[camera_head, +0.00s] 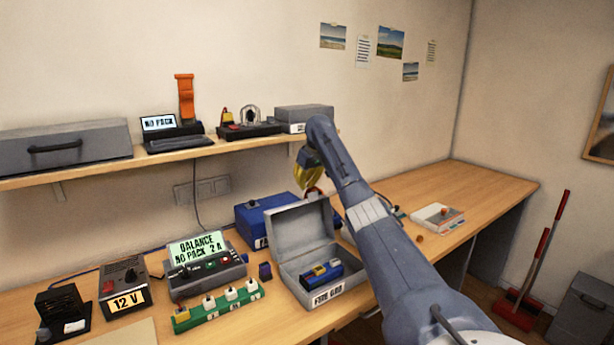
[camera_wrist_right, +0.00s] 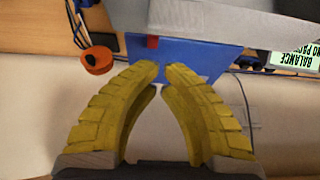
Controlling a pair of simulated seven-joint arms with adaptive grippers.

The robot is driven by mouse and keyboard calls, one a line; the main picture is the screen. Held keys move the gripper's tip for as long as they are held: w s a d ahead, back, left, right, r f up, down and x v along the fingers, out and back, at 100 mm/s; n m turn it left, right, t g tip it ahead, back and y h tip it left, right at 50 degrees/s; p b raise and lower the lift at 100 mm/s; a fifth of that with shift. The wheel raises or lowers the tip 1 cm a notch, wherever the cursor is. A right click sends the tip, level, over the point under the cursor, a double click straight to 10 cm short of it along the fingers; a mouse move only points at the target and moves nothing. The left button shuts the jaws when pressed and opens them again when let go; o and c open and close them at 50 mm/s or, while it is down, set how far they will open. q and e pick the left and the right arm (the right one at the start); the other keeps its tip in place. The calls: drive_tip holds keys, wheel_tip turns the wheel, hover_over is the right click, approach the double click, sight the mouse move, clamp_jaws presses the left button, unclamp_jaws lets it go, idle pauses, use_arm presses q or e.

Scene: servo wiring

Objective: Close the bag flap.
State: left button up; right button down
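The grey bag (camera_head: 325,294) is a box-like case on the bench, with a white label on its front. Its flap (camera_head: 300,226) stands up, open, at the back. A blue pack (camera_head: 321,273) with a yellow part lies inside. My right gripper (camera_head: 307,184) is above and behind the raised flap; its arm hides part of the case's right side. In the right wrist view, the yellow fingertips (camera_wrist_right: 162,68) nearly meet with nothing visible between them. A grey panel, apparently the flap (camera_wrist_right: 215,16), is beyond the tips. My left gripper is in no view.
A blue box (camera_head: 257,222) stands behind the case. A green power strip (camera_head: 217,308) and a balance charger (camera_head: 206,266) are to its left. A shelf (camera_head: 180,152) holding several items is above. The bench at far right is mostly clear.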

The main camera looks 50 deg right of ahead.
drive_tip(key=shift+s+a+f, duration=0.2)
drive_tip(key=shift+s, duration=0.55)
drive_tip(key=shift+s+a+f, duration=0.15)
drive_tip(key=shift+s+a, duration=0.05)
drive_tip(key=shift+s, duration=0.55)
drive_tip(key=shift+a, duration=0.2)
